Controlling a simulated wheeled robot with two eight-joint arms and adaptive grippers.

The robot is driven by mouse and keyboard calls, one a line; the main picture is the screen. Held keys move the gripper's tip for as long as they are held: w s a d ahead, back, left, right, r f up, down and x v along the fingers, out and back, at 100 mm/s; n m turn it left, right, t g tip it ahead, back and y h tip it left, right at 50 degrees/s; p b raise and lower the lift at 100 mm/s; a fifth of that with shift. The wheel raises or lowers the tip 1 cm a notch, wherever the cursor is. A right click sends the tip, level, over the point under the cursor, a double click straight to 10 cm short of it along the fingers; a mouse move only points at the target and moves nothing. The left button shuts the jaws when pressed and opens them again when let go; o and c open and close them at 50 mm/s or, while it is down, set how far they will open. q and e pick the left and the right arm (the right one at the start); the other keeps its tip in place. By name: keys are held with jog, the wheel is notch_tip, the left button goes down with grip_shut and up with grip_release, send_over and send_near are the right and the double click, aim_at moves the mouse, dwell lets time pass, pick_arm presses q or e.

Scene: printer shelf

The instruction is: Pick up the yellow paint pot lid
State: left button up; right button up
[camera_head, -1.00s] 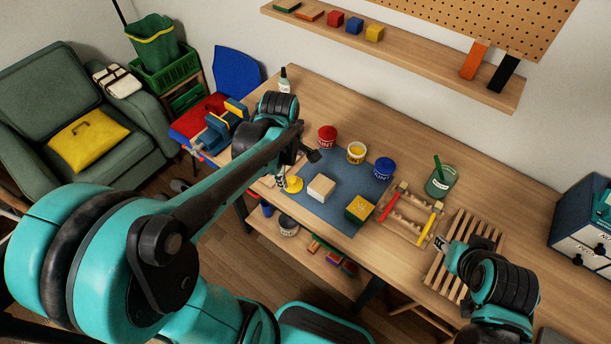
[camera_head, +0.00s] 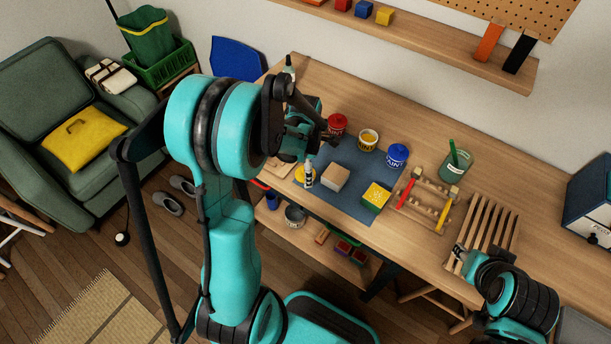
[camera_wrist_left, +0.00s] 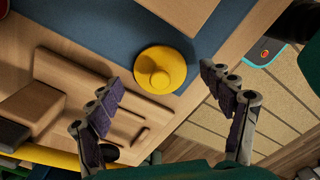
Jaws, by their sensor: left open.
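The yellow paint pot lid (camera_wrist_left: 160,70) lies flat with its round knob up, at the edge of the blue mat (camera_wrist_left: 95,22) in the left wrist view. In the head view the lid (camera_head: 299,175) is partly hidden by my left gripper (camera_head: 315,163). In the left wrist view my left gripper (camera_wrist_left: 165,95) is open, its two fingers apart on either side below the lid, with nothing between them. The open yellow paint pot (camera_head: 368,140) stands behind the mat between the red pot (camera_head: 337,124) and the blue pot (camera_head: 397,155). My right gripper (camera_head: 461,254) is by the slatted rack.
A pale block (camera_head: 335,178) sits on the mat close to the lid, with a yellow-topped block (camera_head: 376,196) farther right. A wooden rack with red and yellow rods (camera_head: 425,200) and a green jar (camera_head: 456,165) stand right of the mat. The table's front edge is near the lid.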

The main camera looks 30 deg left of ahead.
pick_arm(q)
jog(key=shift+f, duration=0.15)
jog(key=shift+s, duration=0.1)
jog(key=c, duration=1)
jog(key=shift+c, duration=0.2)
